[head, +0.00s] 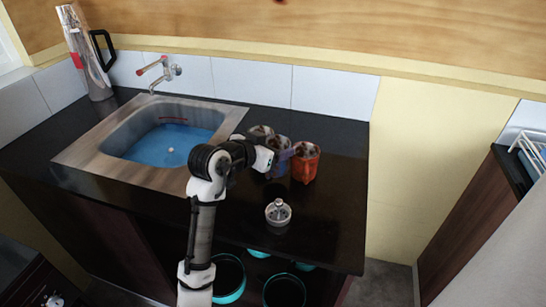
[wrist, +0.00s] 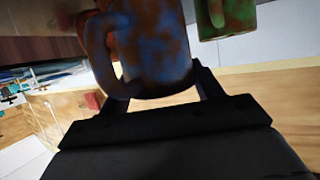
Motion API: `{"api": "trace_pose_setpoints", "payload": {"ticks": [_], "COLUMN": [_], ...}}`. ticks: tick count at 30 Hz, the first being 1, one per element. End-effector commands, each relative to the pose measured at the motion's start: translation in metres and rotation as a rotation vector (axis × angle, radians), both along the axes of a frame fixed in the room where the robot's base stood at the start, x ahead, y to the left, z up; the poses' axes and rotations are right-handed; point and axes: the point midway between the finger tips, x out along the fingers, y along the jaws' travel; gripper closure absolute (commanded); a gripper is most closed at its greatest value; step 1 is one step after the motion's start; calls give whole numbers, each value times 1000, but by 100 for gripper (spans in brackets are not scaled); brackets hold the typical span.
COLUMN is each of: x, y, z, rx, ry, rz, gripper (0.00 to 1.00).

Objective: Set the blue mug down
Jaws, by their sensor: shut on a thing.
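The blue mug (wrist: 155,45), mottled blue and brown, fills the upper middle of the wrist view. Its handle (wrist: 100,55) is on the left side. My gripper (wrist: 155,97) is shut on it, with a dark finger on each side. In the head view, my gripper (head: 279,158) is at the blue mug (head: 277,145), which is partly hidden by my gripper. An orange mug (head: 306,163) stands just to its right, and a third mug (head: 259,131) is behind it to the left. I cannot tell whether the blue mug's base touches the counter.
The black counter (head: 335,220) is clear at the front right. A small lidded metal pot (head: 278,212) stands in front of the mugs. The sink (head: 95,160) holds blue water, with a tap (head: 155,75) behind. A tall flask (head: 85,55) is at back left. A green mug (wrist: 225,15) shows in the wrist view.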

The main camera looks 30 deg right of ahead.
Motion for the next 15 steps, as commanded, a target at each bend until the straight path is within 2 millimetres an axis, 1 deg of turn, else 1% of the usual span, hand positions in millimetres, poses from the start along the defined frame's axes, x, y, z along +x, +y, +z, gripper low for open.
{"api": "trace_pose_setpoints", "payload": {"ticks": [4,9,12,15], "x": [0,0,0,0], "y": [0,0,0,0], "z": [-11,-34,-40,-41], "rx": [-3,-2,-2,-1], "ry": [2,2,-1,-2], "rz": [0,1,0,-1], "gripper": [65,65,65,65]}}
